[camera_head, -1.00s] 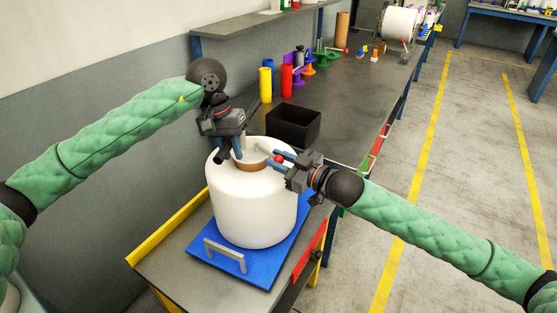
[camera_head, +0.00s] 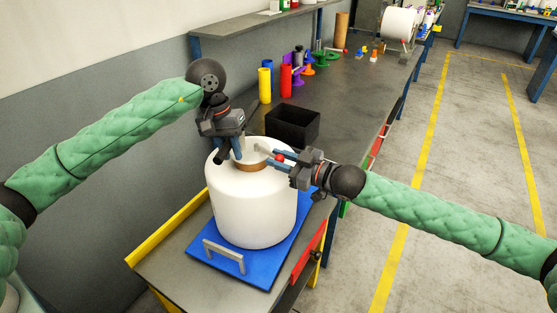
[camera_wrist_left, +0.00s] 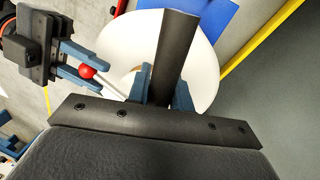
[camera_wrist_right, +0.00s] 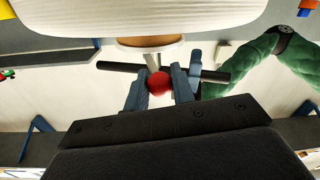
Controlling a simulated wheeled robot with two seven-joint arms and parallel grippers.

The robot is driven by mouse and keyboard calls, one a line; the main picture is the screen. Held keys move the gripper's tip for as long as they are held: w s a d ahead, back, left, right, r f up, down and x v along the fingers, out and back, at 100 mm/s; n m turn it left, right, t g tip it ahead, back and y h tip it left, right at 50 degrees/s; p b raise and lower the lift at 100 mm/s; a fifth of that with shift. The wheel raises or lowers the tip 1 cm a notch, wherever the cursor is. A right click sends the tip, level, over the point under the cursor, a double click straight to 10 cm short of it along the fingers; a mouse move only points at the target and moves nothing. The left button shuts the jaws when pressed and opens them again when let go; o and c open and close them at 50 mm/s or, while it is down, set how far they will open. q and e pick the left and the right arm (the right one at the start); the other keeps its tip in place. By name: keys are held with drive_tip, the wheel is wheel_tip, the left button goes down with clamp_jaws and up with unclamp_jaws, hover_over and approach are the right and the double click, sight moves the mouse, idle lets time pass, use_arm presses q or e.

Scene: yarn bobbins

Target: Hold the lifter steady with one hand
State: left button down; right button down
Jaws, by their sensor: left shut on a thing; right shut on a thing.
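The white yarn bobbin (camera_head: 250,205) stands upright on a blue board. The lifter is at its brown core (camera_head: 250,167); its lower part is hidden inside. Its black bar handle (camera_wrist_left: 176,45) lies between the fingers of my left gripper (camera_wrist_left: 162,92), which is shut on it above the bobbin; this gripper also shows in the head view (camera_head: 238,150). A pale lever with a red ball (camera_wrist_right: 159,84) sticks out from the lifter. My right gripper (camera_wrist_right: 160,88) is shut on this red-ball lever from the right side; it also shows in the head view (camera_head: 278,160).
The blue board (camera_head: 225,268) has a grey handle (camera_head: 224,256) at its front. A black bin (camera_head: 293,126) stands just behind the bobbin. Yellow (camera_head: 265,85) and red (camera_head: 286,80) tubes stand further back. A wall is at the left; open floor is at the right.

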drive_tip(key=shift+w+d+r+n+g+y, duration=0.1)
drive_tip(key=shift+w+d+n+g+y, duration=0.3)
drive_tip(key=shift+g, duration=0.5)
drive_tip(key=shift+w+n, duration=0.2)
drive_tip(key=shift+n, duration=0.2)
drive_tip(key=shift+w+d+n+g+y, duration=0.5)
drive_tip(key=shift+w+d+g+y, duration=0.15)
drive_tip(key=shift+g, duration=0.45)
idle(1.7)
drive_tip(key=shift+w+d+n+g+y, duration=0.15)
drive_tip(key=shift+w+n+g, duration=0.25)
drive_tip(key=shift+g, duration=0.3)
drive_tip(key=shift+w+d+n+g+y, duration=0.15)
drive_tip(key=shift+w+n+g, duration=0.1)
drive_tip(key=shift+n+g, duration=0.35)
idle(2.6)
